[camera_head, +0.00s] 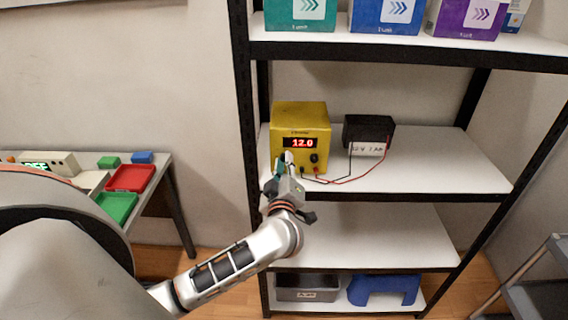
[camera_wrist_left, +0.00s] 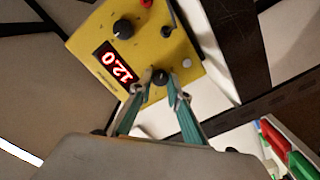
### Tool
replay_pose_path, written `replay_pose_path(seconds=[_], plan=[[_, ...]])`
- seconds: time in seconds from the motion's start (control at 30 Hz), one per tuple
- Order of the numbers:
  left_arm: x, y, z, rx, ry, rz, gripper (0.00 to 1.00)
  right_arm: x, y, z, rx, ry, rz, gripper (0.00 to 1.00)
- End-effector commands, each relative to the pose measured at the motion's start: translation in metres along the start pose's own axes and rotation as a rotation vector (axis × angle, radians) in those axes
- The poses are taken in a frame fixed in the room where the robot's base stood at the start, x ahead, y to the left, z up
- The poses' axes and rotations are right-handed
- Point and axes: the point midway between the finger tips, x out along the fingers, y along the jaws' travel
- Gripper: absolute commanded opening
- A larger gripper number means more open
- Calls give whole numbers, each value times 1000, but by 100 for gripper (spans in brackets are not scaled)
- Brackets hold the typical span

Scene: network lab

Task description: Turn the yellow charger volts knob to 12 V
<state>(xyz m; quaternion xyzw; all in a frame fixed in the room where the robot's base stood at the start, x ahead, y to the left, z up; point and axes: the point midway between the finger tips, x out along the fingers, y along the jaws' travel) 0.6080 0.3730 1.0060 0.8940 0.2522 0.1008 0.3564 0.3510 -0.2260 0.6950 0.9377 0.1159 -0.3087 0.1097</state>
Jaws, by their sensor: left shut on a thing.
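The yellow charger (camera_head: 300,115) stands on the middle shelf, and its red display (camera_head: 299,143) reads 12.0. In the left wrist view the charger (camera_wrist_left: 90,42) appears rotated, and its display (camera_wrist_left: 116,64) also reads 12.0. My left gripper (camera_head: 286,163) is at the lower left of the charger's front. In the left wrist view its teal fingers (camera_wrist_left: 160,88) are closed around a black knob (camera_wrist_left: 160,76) beside the display. A second black knob (camera_wrist_left: 123,29) is free, and it also shows in the head view (camera_head: 314,158). My right gripper is not in view.
A black battery (camera_head: 369,130) labelled 12 V stands right of the charger. Red and black wires (camera_head: 345,180) run between them across the shelf. Dark shelf posts (camera_head: 245,100) stand close on the left. A side table with red (camera_head: 131,177) and green trays is at left.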

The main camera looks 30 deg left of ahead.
Motion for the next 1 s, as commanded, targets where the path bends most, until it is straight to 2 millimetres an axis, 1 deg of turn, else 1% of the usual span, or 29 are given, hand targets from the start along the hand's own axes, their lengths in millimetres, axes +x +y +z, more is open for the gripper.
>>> replay_pose_path(seconds=[0.3,0.6,0.8,1.0], plan=[[0,0,1,299,-2,1,0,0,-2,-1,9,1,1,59],[0,0,1,553,-2,0,0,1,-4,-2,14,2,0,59],[0,0,1,674,-2,0,0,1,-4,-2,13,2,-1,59],[0,0,1,746,-2,0,0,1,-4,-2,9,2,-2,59]])
